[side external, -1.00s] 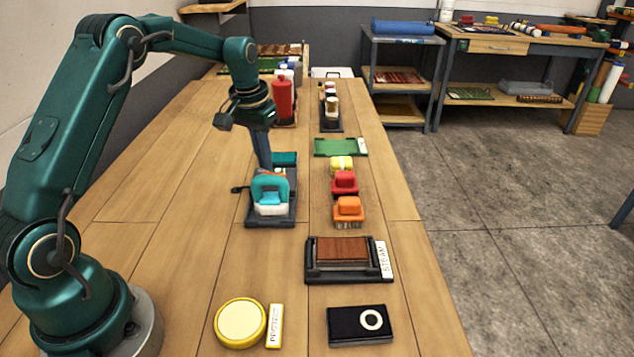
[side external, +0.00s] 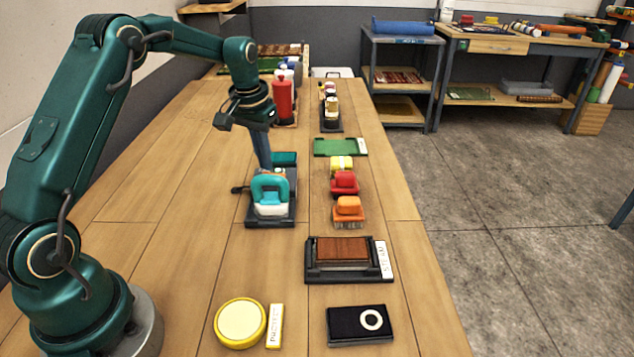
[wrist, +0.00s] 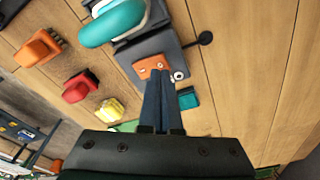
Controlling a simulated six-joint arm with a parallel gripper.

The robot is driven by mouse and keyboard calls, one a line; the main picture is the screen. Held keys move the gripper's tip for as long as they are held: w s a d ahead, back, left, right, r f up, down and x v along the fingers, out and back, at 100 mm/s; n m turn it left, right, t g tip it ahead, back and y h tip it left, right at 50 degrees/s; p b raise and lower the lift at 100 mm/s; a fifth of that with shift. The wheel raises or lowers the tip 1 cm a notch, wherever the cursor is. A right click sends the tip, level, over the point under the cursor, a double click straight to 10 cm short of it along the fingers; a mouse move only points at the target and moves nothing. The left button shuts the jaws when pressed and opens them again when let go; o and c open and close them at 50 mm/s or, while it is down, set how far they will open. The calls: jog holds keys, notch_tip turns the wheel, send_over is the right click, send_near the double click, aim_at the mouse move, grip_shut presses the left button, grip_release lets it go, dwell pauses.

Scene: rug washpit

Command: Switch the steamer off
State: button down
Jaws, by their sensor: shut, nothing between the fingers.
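The steamer (side external: 270,193) is a teal-handled unit with a white lower part, on a dark grey base at the middle of the bench. In the wrist view its teal handle (wrist: 112,24) shows at the top. An orange plate (wrist: 148,66) with small marks lies on the base, with a small round white-and-dark piece (wrist: 178,76) beside it. My gripper (side external: 266,168) points down behind the handle, shut and empty. Its fingertips (wrist: 160,74) are at the orange plate and hide part of it. I cannot tell whether they touch it, or the switch position.
A dark lever with a round end (wrist: 205,38) sticks out beside the base. A teal block (side external: 284,159) stands just behind. Orange (side external: 348,208), red (side external: 344,182) and yellow (side external: 341,164) brushes stand to the right. A red bottle (side external: 283,100) stands farther back. Bench left of the steamer is clear.

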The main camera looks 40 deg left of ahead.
jog(key=shift+f, duration=0.9)
dwell(0.5)
jog(key=shift+r, duration=3.55)
jog(key=s+d+r+m+t, duration=0.2)
jog(key=s+d+r+t, duration=0.1)
jog(key=s+d+r, duration=0.7)
jog(key=s+d+f, duration=0.2)
jog(key=s+f, duration=0.1)
jog(key=s, duration=0.3)
jog(key=s+d+f+m, duration=0.1)
jog(key=s+d+f, duration=0.2)
jog(key=s, duration=0.3)
jog(key=shift+d+t, duration=0.15)
jog(key=shift+t, duration=0.15)
